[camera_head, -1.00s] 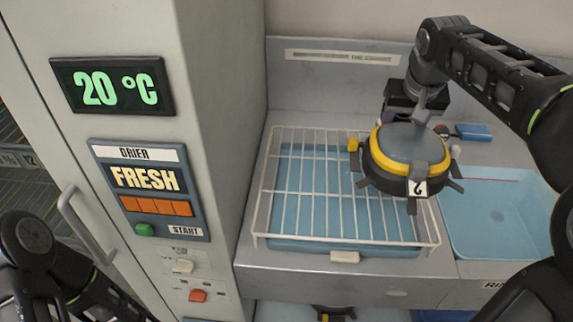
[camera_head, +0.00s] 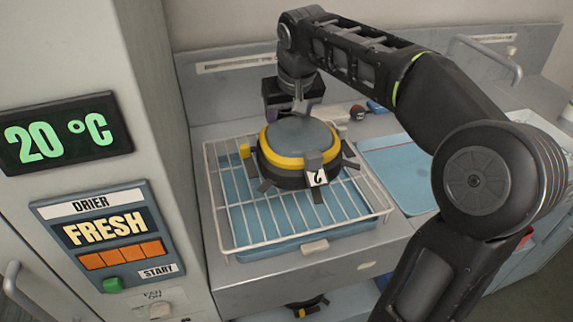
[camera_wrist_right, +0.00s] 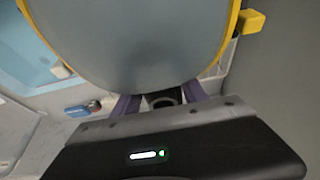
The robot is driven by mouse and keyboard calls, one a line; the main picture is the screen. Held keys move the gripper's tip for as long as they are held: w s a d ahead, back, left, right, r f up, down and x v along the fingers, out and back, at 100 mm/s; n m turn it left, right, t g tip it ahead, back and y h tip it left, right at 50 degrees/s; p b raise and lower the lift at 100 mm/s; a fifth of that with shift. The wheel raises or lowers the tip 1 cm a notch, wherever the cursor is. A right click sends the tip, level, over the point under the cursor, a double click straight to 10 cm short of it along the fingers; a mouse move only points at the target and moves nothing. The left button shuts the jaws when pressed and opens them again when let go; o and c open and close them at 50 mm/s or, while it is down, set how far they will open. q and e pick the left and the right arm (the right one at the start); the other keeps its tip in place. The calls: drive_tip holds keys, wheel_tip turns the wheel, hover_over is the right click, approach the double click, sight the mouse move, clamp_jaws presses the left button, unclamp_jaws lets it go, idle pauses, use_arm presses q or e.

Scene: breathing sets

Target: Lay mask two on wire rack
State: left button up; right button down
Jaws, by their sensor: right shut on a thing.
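Mask two (camera_head: 298,150) is a round grey mask with a yellow ring, black straps and a white tag reading 2. It appears over the middle and back of the white wire rack (camera_head: 228,252); I cannot tell if it touches the wires. My right gripper (camera_head: 298,108) is shut on the mask's far edge. In the right wrist view the grey face of the mask (camera_wrist_right: 140,45) fills the top, with the gripper fingers (camera_wrist_right: 160,100) at its edge. The rack stands over a blue tray. My left gripper is not in view.
The drier cabinet (camera_head: 140,180) stands close on the left, showing 20 °C and FRESH. A small blue object (camera_head: 376,107) sits behind. Another dark and yellow item (camera_head: 308,308) is below the counter.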

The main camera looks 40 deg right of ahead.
sight(295, 121)
drive_tip(key=shift+d+f, duration=0.1)
drive_tip(key=shift+f, duration=2.6)
drive_tip(key=shift+f, duration=1.9)
drive_tip(key=shift+f, duration=0.15)
drive_tip(key=c, duration=0.6)
unclamp_jaws()
drive_tip(key=shift+r+p, duration=0.25)
drive_tip(key=shift+p, duration=0.1)
drive_tip(key=b+v, duration=0.1)
drive_tip(key=v, duration=1)
drive_tip(key=shift+s+r, duration=0.25)
drive_tip(key=shift+r, duration=0.05)
